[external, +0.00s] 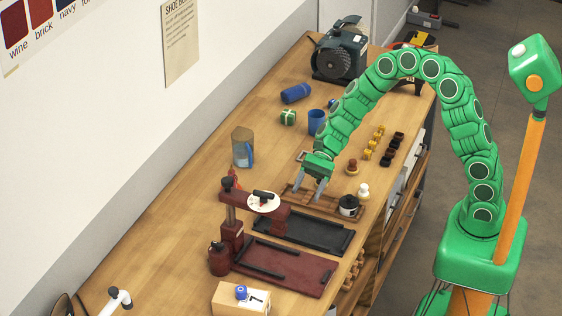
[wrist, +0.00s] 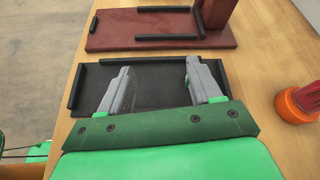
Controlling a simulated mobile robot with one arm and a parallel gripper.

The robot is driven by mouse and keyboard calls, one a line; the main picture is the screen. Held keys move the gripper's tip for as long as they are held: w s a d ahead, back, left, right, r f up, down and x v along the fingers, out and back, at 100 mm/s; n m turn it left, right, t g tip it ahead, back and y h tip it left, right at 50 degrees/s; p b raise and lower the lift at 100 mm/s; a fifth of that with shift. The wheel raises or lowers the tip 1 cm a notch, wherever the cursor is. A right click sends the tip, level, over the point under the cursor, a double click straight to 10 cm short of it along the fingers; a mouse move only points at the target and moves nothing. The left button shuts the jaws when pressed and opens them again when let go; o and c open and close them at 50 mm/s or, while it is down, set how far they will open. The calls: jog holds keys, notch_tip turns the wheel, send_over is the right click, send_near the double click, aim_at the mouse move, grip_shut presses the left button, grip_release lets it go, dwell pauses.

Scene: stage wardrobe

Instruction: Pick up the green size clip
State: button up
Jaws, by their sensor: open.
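I cannot make out a thing that is surely the green size clip. A small green block with pale bands (external: 288,117) lies on the bench near the wall, behind and left of my gripper; at this size I cannot tell what it is. My gripper (external: 308,193) points down over the middle of the bench, above a wooden rack. In the wrist view its two grey fingers (wrist: 165,84) are wide apart with nothing between them. Beyond them is a black tray (wrist: 152,72), bare where it shows. No green clip shows in the wrist view.
A dark red press (external: 232,222) and a red tray (external: 300,274) stand in front of the black tray. A black-and-white pot (external: 349,206) stands right of my gripper.

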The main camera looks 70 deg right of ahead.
jog(key=w+f+m, duration=0.1)
jog(key=w+d+f+m+t, duration=0.1)
jog(key=w+f, duration=0.1)
jog(key=w+d+f+m+t, duration=0.1)
jog(key=w+f, duration=0.1)
jog(key=shift+w+f+m, duration=0.15)
jog(key=shift+m, duration=0.25)
jog(key=shift+w+a+f, duration=0.1)
jog(key=shift+a+f, duration=0.05)
jog(key=shift+x, duration=3.75)
jog(key=c, duration=1)
